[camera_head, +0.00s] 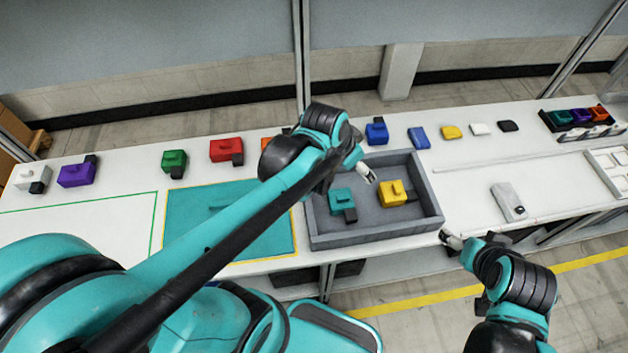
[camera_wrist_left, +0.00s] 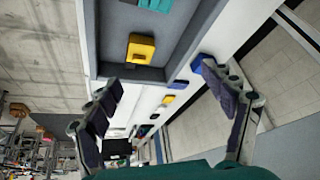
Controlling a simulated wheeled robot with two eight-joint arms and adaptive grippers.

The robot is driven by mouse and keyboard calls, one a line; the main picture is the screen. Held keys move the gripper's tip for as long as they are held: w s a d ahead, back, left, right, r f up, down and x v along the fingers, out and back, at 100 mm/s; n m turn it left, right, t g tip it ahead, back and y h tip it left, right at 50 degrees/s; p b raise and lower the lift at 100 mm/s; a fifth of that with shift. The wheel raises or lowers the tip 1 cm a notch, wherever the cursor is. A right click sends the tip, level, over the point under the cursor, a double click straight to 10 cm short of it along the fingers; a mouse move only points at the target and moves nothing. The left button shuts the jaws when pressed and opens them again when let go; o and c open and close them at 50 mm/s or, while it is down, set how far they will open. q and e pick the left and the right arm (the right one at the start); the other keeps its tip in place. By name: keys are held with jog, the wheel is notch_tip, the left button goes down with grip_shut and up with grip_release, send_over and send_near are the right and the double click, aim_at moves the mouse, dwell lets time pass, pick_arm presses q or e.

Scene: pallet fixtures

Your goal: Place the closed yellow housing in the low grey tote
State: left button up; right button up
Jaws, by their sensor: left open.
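The yellow housing (camera_head: 393,193) sits in the right half of the low grey tote (camera_head: 435,203), with a dark part at its side. A teal housing (camera_head: 341,200) with a dark part sits to its left in the same tote. In the left wrist view the yellow housing (camera_wrist_left: 141,48) rests on the tote floor, apart from my fingers. My left gripper (camera_head: 366,173) is above the tote, open and empty; its spread fingers show in the left wrist view (camera_wrist_left: 162,98). My right gripper (camera_head: 450,240) is off the tote's front right corner; its finger gap is unclear.
A teal mat (camera_head: 190,225) lies left of the tote. Green (camera_head: 174,163), red (camera_head: 226,150), purple (camera_head: 76,174) and blue (camera_head: 377,132) housings stand along the back. A grey device (camera_head: 508,200) lies to the right. A dark organizer (camera_head: 575,120) stands at the far right.

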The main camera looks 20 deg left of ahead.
pick_arm(q)
jog(key=s+a+r+n+t+y, duration=0.1)
jog(key=s+a+n, duration=0.4)
jog(key=s, duration=0.5)
jog(key=shift+a+r+t+y, duration=0.35)
jog(key=shift+a+t+y, duration=0.15)
jog(key=shift+a+t, duration=0.1)
jog(key=shift+s, duration=0.1)
